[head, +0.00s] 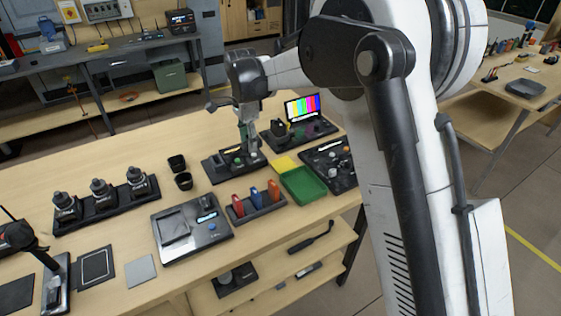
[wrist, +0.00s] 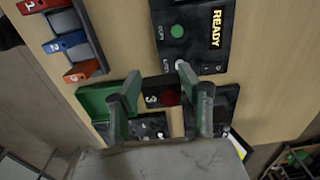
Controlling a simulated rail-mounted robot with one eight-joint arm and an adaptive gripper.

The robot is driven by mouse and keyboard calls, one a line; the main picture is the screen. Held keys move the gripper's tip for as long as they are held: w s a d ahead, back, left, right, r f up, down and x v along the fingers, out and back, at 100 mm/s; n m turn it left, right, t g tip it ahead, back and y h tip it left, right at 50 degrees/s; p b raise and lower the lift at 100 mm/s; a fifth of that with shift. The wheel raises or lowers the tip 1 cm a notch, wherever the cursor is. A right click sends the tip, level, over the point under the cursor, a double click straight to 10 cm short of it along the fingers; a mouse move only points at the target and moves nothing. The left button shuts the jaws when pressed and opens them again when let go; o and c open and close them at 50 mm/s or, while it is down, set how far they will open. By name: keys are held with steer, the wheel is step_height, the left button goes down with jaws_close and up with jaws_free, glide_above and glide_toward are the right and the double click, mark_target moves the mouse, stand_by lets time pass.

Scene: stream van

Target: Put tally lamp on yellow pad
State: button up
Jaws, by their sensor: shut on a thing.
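The tally lamp (wrist: 158,93), a small dark block marked 3 with a dark red round lens, is between the two fingers of my gripper (wrist: 157,98) in the wrist view. My gripper is shut on it. In the head view my gripper (head: 248,146) points down over the black panel (head: 222,172) with a green button; the lamp is too small to make out clearly there. The yellow pad (head: 284,164) lies flat on the table just right of that panel, to the right of and nearer than my gripper, and looks bare. I cannot make the pad out in the wrist view.
A green tray (head: 302,198) lies right next to the yellow pad. A rack with red, blue and orange pieces (head: 256,206) stands nearer. A black device (head: 333,164) and a colour-bar screen (head: 303,107) are to the right and behind. Bare wood (head: 110,158) is at left.

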glide_above(279, 166)
step_height(279, 166, down, 6)
steer(key=shift+r+p, duration=0.25)
steer(key=shift+p, duration=0.05)
steer(key=shift+f, duration=2.05)
steer(key=shift+f, duration=0.15)
steer(key=o, duration=1.2)
